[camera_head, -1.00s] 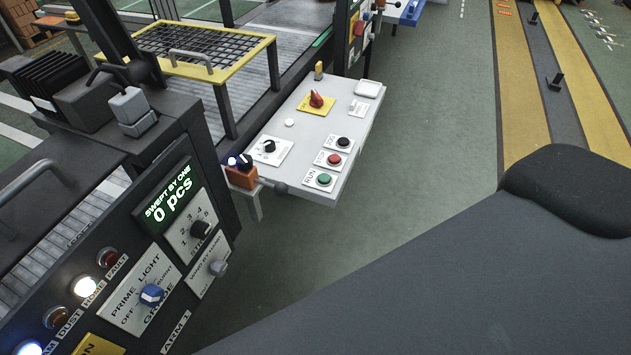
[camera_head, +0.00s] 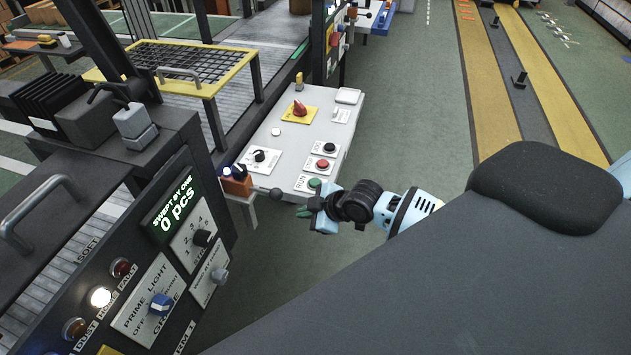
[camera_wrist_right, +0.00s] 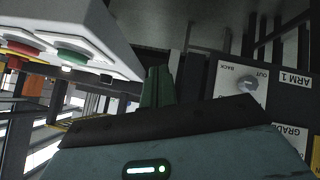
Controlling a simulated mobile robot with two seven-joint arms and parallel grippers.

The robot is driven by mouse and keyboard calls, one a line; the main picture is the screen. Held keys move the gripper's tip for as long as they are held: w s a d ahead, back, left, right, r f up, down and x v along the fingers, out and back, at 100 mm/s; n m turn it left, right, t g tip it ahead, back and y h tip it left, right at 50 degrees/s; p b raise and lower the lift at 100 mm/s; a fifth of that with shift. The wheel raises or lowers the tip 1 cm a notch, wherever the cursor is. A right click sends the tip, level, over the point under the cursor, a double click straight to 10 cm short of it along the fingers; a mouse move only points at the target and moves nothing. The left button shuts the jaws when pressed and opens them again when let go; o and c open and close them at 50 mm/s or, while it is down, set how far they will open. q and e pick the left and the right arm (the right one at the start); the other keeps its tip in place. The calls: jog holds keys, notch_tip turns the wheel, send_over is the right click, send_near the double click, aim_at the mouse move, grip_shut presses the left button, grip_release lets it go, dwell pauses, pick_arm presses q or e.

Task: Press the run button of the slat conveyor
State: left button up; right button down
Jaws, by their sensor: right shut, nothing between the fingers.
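The run button (camera_head: 314,183) is a green round button on a small plate lettered RUN, at the near right corner of the light grey control panel (camera_head: 292,140). In the right wrist view the green button (camera_wrist_right: 75,57) shows at the upper left, seen at a slant. My right gripper (camera_head: 303,211) is shut and empty, just off the panel's near edge and close to the green button; a gap to the button shows in the wrist view. In that view its dark green fingers (camera_wrist_right: 157,88) stand to the right of the panel corner. My left gripper is out of view.
A red button (camera_head: 323,164) and a black button (camera_head: 330,148) sit behind the green one. A red knob on a yellow plate (camera_head: 299,110) and a black dial (camera_head: 259,156) share the panel.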

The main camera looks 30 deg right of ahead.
aim_at(315, 183)
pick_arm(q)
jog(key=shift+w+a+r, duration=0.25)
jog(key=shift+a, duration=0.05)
pick_arm(e)
jog(key=w+d+r+n, duration=0.1)
jog(key=w+d+r, duration=0.2)
jog(key=r, duration=0.3)
jog(key=w+d+r+n+h, duration=0.1)
jog(key=w+d+r, duration=0.3)
jog(key=d+r, duration=0.1)
jog(key=shift+w+d+r, duration=0.2)
jog(key=shift+d+r, duration=0.2)
jog(key=shift+r, duration=0.2)
jog(key=shift+f, duration=0.1)
